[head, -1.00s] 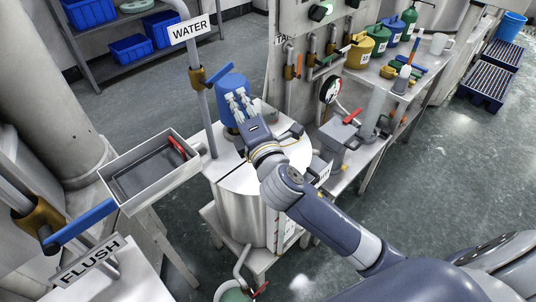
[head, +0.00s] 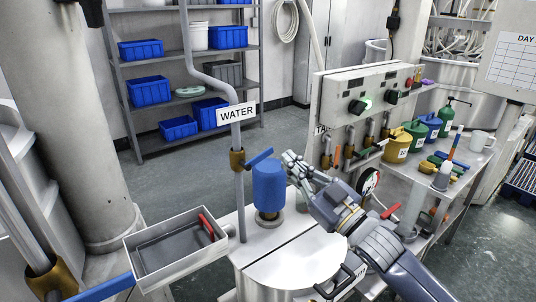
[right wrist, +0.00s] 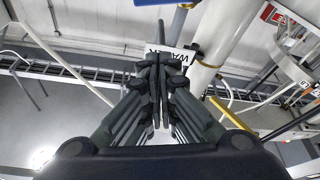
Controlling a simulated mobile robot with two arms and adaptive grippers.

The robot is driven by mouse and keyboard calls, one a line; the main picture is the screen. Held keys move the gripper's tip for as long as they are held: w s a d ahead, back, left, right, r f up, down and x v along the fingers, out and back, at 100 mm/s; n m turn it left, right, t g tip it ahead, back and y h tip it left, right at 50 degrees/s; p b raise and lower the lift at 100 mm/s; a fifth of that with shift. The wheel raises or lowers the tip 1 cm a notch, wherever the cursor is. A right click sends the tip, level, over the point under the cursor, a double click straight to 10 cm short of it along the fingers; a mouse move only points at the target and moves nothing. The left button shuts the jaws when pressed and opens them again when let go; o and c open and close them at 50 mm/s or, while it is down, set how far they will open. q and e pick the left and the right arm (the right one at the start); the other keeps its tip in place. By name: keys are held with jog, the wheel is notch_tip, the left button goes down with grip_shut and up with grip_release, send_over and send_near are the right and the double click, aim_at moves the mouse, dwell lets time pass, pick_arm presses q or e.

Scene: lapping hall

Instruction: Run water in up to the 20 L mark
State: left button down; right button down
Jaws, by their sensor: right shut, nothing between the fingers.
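The WATER sign (head: 237,113) hangs on a grey pipe at the centre-left of the head view. Below it, the water valve (head: 237,160) has a brass body and a blue lever (head: 259,157) pointing right and slightly up. The pipe runs down beside the steel tank (head: 300,268), whose lid carries a blue cylinder (head: 270,188). No litre marks are visible now. My right gripper (head: 290,160) is just right of the blue cylinder's top, shut and empty, apart from the lever. In the right wrist view its fingers (right wrist: 158,62) meet before part of the sign. My left gripper is out of view.
A metal tray (head: 172,248) with a red-handled item stands left of the tank. A blue FLUSH-side lever (head: 100,290) is at the lower left. A control panel (head: 365,95) and a bench with coloured cans (head: 397,145) stand to the right. Floor behind is clear.

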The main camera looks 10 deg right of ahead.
notch_tip(320, 180, up, 4)
jog(key=f+p, duration=0.1)
jog(key=p, duration=0.3)
send_over(260, 158)
jog(key=s, duration=0.3)
jog(key=f, duration=0.1)
jog(key=d+f+p, duration=0.1)
jog(key=f, duration=0.1)
jog(key=shift+w+d+f, duration=0.25)
jog(key=shift+w+f, duration=0.1)
jog(key=m, duration=0.1)
jog(key=f+m+h, duration=0.1)
jog(key=m, duration=0.1)
jog(key=d+m+t+h, duration=0.1)
jog(key=m, duration=0.1)
jog(key=shift+w+f, duration=0.25)
